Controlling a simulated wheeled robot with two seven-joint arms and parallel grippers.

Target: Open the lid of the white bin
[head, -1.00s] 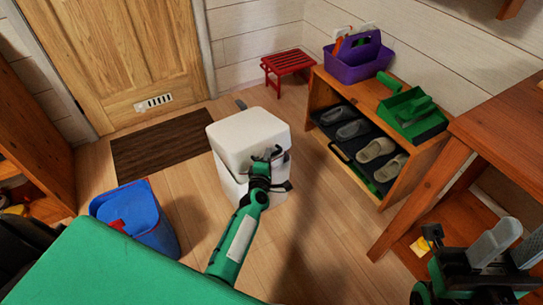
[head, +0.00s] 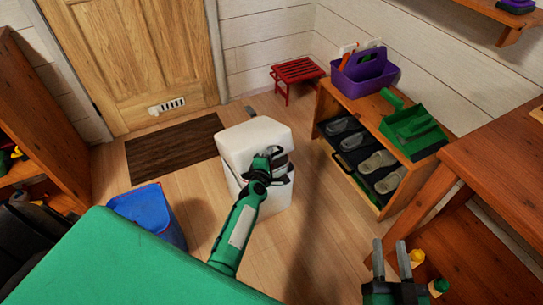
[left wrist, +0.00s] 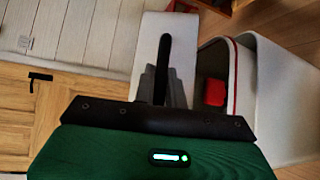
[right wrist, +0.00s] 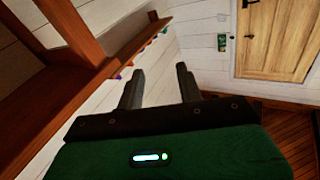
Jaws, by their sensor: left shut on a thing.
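The white bin (head: 268,198) stands on the wooden floor in the middle of the head view. Its white lid (head: 252,136) is tilted, with the near edge raised off the body. My left gripper (head: 270,160) is at the lid's near side, shut on its dark handle (left wrist: 164,60). In the left wrist view, the lid (left wrist: 148,40) stands apart from the bin body (left wrist: 270,90), and a red thing (left wrist: 214,92) shows inside the opening. My right gripper (head: 391,258) is empty and open, well right of the bin; its spread fingers show in the right wrist view (right wrist: 160,85).
A blue bucket (head: 150,213) stands left of the bin. A shoe rack (head: 328,103) with shoes, a green dustpan (head: 414,130) and a purple caddy (head: 364,75) is to the right. A wooden table (head: 500,165) is near my right gripper. A brown mat (head: 175,148) lies behind.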

